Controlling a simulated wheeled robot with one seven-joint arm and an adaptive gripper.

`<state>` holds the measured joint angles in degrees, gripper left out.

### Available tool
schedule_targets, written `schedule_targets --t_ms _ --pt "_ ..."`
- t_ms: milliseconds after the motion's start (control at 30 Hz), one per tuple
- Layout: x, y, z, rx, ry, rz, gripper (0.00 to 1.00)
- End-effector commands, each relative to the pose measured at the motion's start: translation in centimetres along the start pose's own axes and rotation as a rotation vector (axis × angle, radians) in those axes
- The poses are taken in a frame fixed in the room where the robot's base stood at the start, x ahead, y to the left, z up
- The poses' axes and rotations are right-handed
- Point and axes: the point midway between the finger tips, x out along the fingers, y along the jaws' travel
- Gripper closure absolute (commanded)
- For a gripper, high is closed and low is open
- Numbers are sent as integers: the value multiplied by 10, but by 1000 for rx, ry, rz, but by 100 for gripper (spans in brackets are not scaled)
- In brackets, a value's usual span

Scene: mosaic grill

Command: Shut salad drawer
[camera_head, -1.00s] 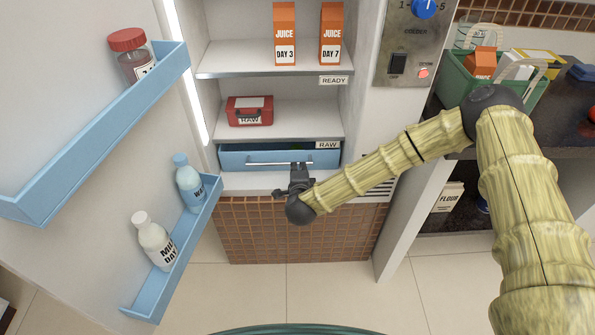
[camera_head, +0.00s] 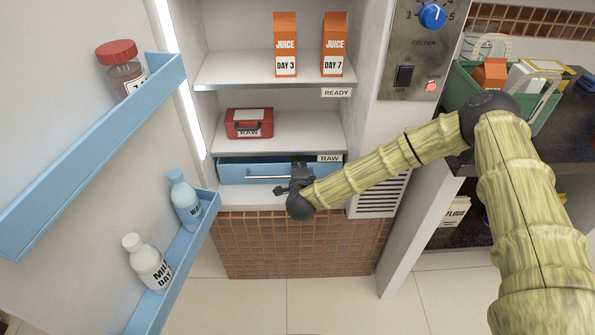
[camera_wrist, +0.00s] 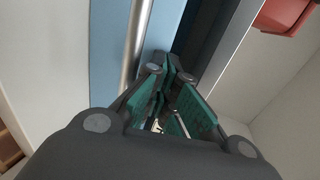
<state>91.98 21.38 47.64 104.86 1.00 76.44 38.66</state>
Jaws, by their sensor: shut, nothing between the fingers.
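The blue salad drawer (camera_head: 235,172) sits low in the open fridge, under the lower shelf, with a silver bar handle across its front. It appears almost fully in, with a dark gap showing along its top edge. My gripper (camera_head: 300,170) is shut and empty at the right part of the drawer front. In the wrist view, my gripper's fingertips (camera_wrist: 168,62) are at the drawer's top edge beside the handle (camera_wrist: 137,45), and the blue front (camera_wrist: 108,50) is on the left. Whether the fingertips touch the drawer is hard to tell.
A red RAW box (camera_head: 249,123) stands on the shelf above, and two juice cartons (camera_head: 285,45) stand higher up. The open fridge door with blue racks (camera_head: 95,150) and bottles is on the left. A counter with a green crate (camera_head: 462,95) is on the right.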

Motion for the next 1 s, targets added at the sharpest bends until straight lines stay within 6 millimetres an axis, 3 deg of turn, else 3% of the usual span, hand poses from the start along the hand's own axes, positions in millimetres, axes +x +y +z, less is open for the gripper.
schedule_targets --t_ms 100,533,667,1000 --pt "13 -3 2 -1 -2 -2 100" --pt "9 -8 7 0 -7 -8 100" --pt "-8 -8 6 0 -8 -7 100" --pt "-72 -4 0 1 -3 0 100"
